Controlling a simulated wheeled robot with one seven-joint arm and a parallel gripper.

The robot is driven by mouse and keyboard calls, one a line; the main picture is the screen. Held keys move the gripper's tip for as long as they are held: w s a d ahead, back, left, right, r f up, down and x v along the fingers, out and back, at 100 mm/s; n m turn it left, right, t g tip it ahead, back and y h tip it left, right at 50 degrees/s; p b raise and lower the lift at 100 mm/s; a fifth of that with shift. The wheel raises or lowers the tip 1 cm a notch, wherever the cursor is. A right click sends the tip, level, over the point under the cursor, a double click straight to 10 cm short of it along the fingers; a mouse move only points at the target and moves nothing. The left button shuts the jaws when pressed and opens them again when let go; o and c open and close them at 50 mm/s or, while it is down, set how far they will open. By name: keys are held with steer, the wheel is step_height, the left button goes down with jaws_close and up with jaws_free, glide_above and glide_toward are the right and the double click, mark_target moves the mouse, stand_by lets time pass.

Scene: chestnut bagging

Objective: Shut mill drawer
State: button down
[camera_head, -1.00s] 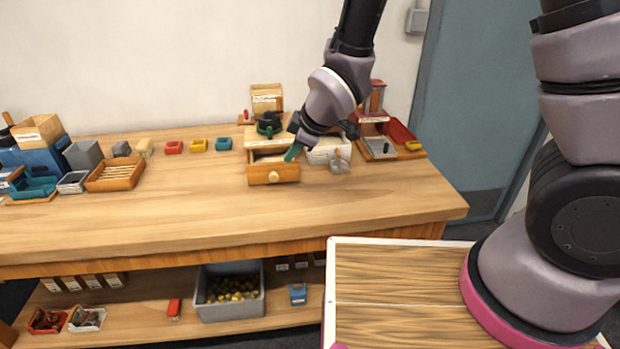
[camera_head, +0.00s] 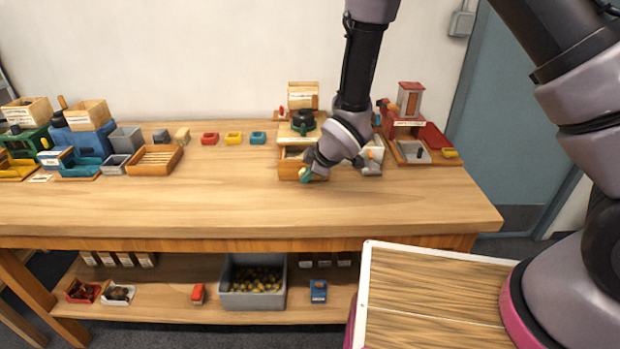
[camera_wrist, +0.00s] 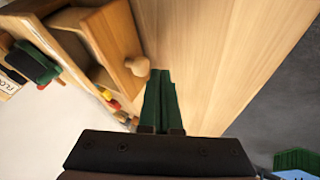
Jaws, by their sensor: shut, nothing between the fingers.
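The mill (camera_head: 301,135) stands on the bench with a light wooden hopper on top. Its wooden drawer (camera_head: 287,171) is at the front and stands out from the body, partly hidden by my arm. In the wrist view the drawer front (camera_wrist: 112,40) shows its round knob (camera_wrist: 138,66), with an opening behind the front. My gripper (camera_head: 306,175) has green fingers, shut and empty, in front of the drawer. In the wrist view the fingertips (camera_wrist: 159,80) are just beside the knob; I cannot tell whether they touch it.
A red mill (camera_head: 408,105) and a grey block-like item (camera_head: 372,160) stand right of the drawer. Small coloured trays (camera_head: 233,138) lie to the left, and a wooden rack (camera_head: 154,160) further left. The bench front (camera_head: 240,210) is clear. A grey bin (camera_head: 252,297) sits on the lower shelf.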

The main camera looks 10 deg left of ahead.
steer(key=shift+w+a, duration=0.2)
steer(key=shift+w, duration=0.35)
steer(key=w, duration=0.3)
steer(key=w+a, duration=0.1)
steer(key=w, duration=0.2)
steer(key=w+a, duration=0.1)
steer(key=w, duration=0.3)
steer(key=shift+a, duration=0.2)
steer(key=shift+w, duration=0.45)
steer(key=shift+w+r, duration=0.1)
